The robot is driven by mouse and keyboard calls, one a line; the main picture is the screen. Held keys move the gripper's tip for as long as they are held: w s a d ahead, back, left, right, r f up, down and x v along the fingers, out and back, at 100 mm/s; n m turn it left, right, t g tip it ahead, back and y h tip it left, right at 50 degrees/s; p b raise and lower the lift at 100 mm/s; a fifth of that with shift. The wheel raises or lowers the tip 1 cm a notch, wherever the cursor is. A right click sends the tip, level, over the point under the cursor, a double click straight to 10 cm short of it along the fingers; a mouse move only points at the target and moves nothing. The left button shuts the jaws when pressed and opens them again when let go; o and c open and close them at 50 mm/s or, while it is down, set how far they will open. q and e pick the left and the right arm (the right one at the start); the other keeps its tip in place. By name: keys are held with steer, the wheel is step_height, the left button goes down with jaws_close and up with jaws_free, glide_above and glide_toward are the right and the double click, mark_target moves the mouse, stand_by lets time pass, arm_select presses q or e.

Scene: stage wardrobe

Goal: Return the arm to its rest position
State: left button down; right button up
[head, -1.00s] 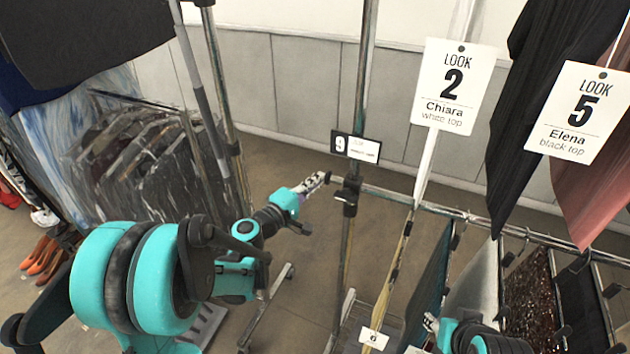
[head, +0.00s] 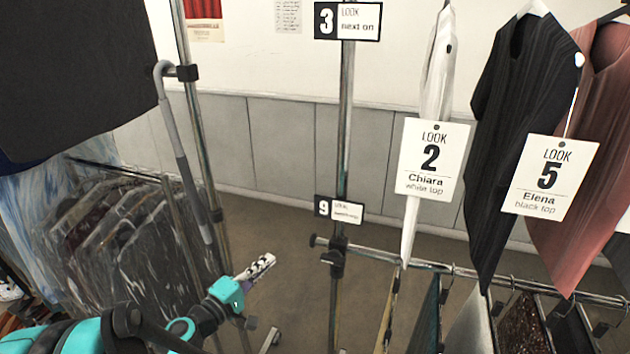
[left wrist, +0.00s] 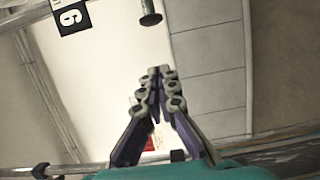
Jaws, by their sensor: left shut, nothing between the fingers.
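My left arm (head: 120,325) comes in low from the left in the head view, teal and black. Its left gripper (head: 262,264) points up and to the right, left of the rack's upright pole, over the floor. In the left wrist view, the left gripper (left wrist: 157,74) has its fingers together at the tips, with nothing between them. It touches no garment that I can see. My right gripper is not in view.
A rail (head: 450,268) runs right from the pole (head: 345,130), with several garments below. Tags for look 2 (head: 432,158) and look 5 (head: 550,178) hang above it. Covered garments (head: 150,235) hang at left. A grey cane (head: 178,140) hooks on another pole.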

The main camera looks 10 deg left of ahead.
arm_select(q)
steer(key=s+d+f+m+g+y, duration=0.2)
steer(key=s+d+f+m+g, duration=0.2)
steer(key=s+d+m+g, duration=0.3)
steer(key=s+a+f+m+g+y, duration=0.1)
steer(key=s+a+m+y, duration=0.1)
steer(key=s, duration=0.5)
steer(key=s+a+m+g+y, duration=0.1)
steer(key=s+a+m+y, duration=0.1)
steer(key=s, duration=0.5)
steer(key=shift+a+f+m+y, duration=0.15)
steer(key=shift+f+m+y, duration=0.25)
steer(key=shift+m+y, duration=0.5)
